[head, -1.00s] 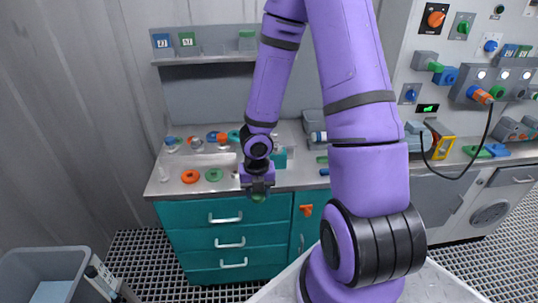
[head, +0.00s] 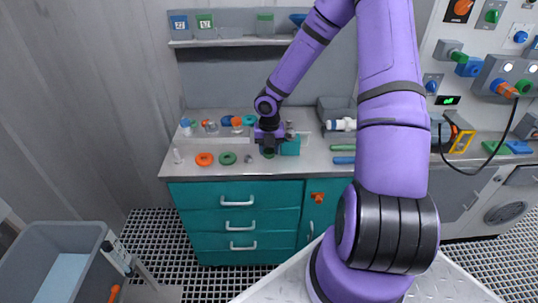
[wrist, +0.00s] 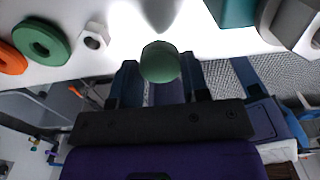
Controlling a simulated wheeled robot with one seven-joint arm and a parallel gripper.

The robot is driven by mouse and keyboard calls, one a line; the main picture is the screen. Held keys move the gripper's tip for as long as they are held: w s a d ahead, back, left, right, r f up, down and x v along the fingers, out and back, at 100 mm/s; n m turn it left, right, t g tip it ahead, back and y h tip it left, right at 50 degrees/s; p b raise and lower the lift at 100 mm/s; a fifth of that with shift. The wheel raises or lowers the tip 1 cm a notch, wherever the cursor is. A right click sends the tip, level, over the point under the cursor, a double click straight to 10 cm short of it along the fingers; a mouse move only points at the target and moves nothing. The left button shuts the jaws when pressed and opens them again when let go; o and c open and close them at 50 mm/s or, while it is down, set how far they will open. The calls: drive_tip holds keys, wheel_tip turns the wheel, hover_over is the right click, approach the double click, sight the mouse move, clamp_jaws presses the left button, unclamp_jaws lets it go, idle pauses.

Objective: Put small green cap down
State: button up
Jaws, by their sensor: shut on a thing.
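In the head view only a bit of the cap shows under the gripper. The fingers hide its sides. I cannot tell whether the cap touches the worktop.
An orange ring (head: 204,159), a green ring (head: 228,158) and a small metal nut (wrist: 94,38) lie left of my gripper. Several small coloured parts stand behind them. Green and blue bars (head: 343,160) lie to the right. Bare worktop runs along the front edge.

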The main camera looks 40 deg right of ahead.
sight(269, 149)
drive_tip(key=shift+w+d, duration=0.2)
drive_tip(key=shift+w, duration=0.05)
drive_tip(key=shift+w+d+f, duration=0.1)
drive_tip(key=shift+f, duration=1.65)
drive_tip(key=shift+f, duration=0.15)
drive_tip(key=o, duration=1)
